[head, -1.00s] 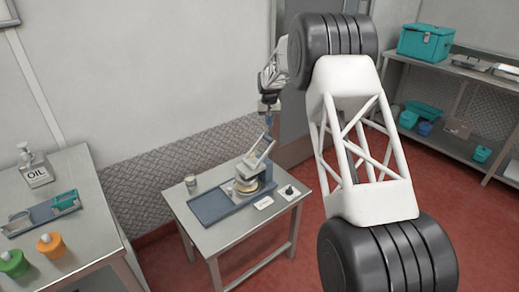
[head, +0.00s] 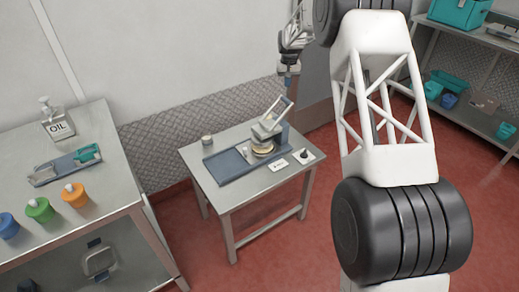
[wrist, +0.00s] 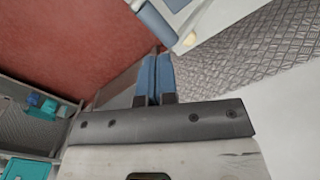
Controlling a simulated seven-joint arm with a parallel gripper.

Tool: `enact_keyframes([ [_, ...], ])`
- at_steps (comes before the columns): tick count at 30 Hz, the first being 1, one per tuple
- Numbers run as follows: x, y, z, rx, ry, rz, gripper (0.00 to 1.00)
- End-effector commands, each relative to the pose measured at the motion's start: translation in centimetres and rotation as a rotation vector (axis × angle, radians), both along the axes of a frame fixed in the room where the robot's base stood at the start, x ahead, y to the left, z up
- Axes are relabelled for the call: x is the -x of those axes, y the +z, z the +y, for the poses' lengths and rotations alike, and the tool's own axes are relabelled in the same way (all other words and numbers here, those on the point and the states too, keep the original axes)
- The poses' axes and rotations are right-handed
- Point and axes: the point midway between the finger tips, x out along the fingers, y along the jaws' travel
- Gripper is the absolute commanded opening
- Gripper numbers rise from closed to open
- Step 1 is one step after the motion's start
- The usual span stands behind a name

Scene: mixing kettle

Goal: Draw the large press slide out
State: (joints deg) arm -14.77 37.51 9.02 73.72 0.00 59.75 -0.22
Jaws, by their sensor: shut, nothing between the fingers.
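The large press (head: 268,130) stands on a small metal table, with a raised grey frame-like handle (head: 276,108) tilted up and to the right. Its long blue-grey slide bed (head: 228,164) runs out to the left. A round, pale disc (head: 262,149) lies under the press head. My gripper (head: 288,84) is above the press, close to the handle's top; I cannot tell whether they touch. In the wrist view its blue fingers (wrist: 157,78) are together with nothing between them. A blue-and-white edge (wrist: 160,22) of the press or table shows beyond the fingertips.
The small table (head: 240,194) also holds a grey tin (head: 206,141), a white label (head: 278,165) and a knob box (head: 303,157). The wall is close behind.

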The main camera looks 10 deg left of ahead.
Motion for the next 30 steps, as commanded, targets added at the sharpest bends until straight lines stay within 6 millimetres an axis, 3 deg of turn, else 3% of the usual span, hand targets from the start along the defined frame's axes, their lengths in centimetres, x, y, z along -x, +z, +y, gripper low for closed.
enact_keyframes([
  [14,0.0,0.0,0.0,0.0,0.0,0.0,0.02],
  [20,0.4,-0.8,0.7,0.0,-0.015,0.0,0.32],
  [23,1.3,-2.2,1.9,0.001,-0.045,0.002,0.45],
  [30,5.6,-8.6,7.5,0.001,-0.195,0.002,0.45],
])
